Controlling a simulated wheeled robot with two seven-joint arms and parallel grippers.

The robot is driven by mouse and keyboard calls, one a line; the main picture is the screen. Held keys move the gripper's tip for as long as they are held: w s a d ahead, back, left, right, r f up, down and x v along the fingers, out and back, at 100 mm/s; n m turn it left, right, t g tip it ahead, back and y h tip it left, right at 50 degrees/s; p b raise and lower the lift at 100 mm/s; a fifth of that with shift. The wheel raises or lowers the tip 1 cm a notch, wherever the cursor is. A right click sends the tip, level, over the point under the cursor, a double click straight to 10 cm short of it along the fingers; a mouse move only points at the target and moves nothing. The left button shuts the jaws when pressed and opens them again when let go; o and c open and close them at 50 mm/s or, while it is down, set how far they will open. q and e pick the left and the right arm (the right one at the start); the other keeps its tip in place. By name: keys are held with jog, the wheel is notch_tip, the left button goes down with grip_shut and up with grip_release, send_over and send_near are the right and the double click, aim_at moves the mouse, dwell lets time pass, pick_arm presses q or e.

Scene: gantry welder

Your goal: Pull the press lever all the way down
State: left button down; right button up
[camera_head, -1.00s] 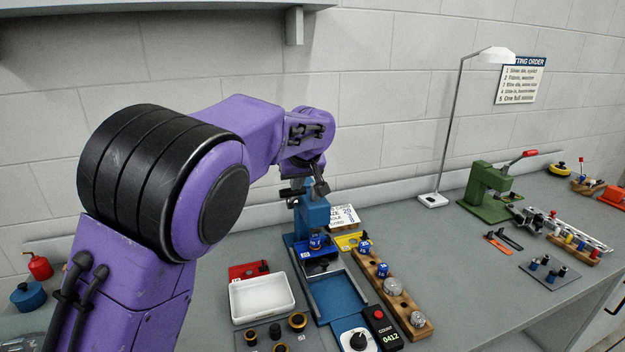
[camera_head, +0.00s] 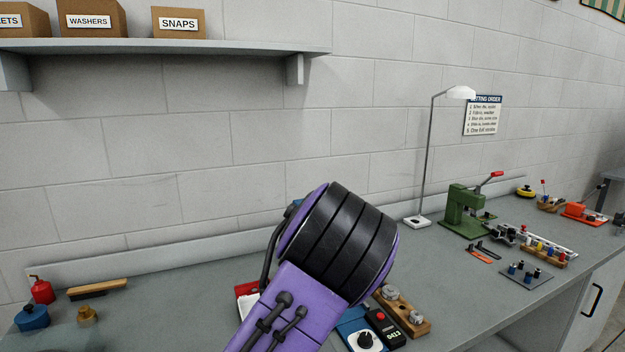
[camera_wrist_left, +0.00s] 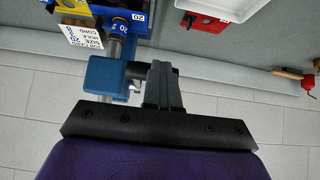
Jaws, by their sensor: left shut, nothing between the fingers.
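In the left wrist view my left gripper (camera_wrist_left: 161,70) is shut and empty, with its dark fingers beside the blue press (camera_wrist_left: 104,76). A dark piece (camera_wrist_left: 137,70) sticks out from the press towards the fingers and may be its lever. I cannot tell whether they touch. In the head view my left arm hides this gripper and nearly all of the blue press. A green press (camera_head: 463,210) stands farther right, with its red-tipped lever (camera_head: 496,174) raised. My right gripper is not in view.
A counter box (camera_head: 384,326) and a wooden block (camera_head: 404,311) lie just right of my arm. A lamp (camera_head: 420,221) stands before the wall. A shelf (camera_head: 200,46) with cartons hangs at upper left. The bench behind the arm is mostly clear.

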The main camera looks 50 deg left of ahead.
pick_arm(q)
jog(key=shift+w+a+f, duration=0.1)
jog(key=shift+w+f, duration=0.05)
jog(key=shift+f, duration=0.4)
jog(key=shift+w+f, duration=0.1)
jog(key=shift+f, duration=0.45)
jog(key=shift+a, duration=0.1)
jog(key=shift+r, duration=0.1)
dwell(0.4)
